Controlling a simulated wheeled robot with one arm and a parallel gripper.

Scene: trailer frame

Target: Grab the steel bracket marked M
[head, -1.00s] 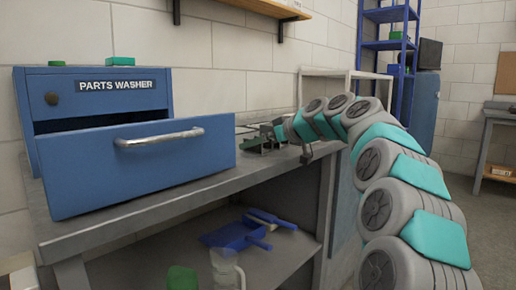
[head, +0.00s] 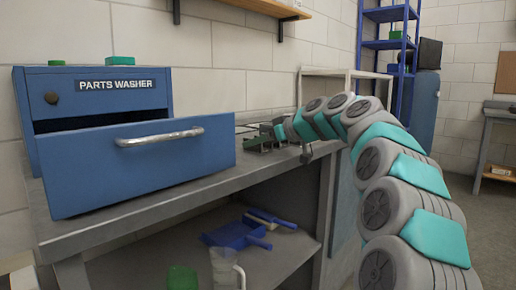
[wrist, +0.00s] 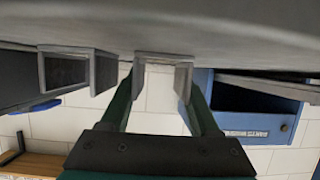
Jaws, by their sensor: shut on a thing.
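My gripper (wrist: 162,88) shows in the wrist view with its two dark green fingers on either side of a grey U-shaped steel bracket (wrist: 163,58). It is shut on this bracket, which still appears to be at the bench top. A second grey bracket (wrist: 92,72) stands to the left in the wrist view, apart from the fingers. No letter can be read on either bracket. In the head view my gripper (head: 268,138) is small and low over the workbench, right of the open drawer, and the brackets there are hard to tell apart.
The blue parts washer (head: 95,106) stands on the grey workbench (head: 165,205) with its drawer (head: 140,168) pulled out, left of my gripper. A blue dustpan (head: 233,236) and a clear jug (head: 226,268) are on the shelf below. A wall shelf (head: 265,8) hangs above.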

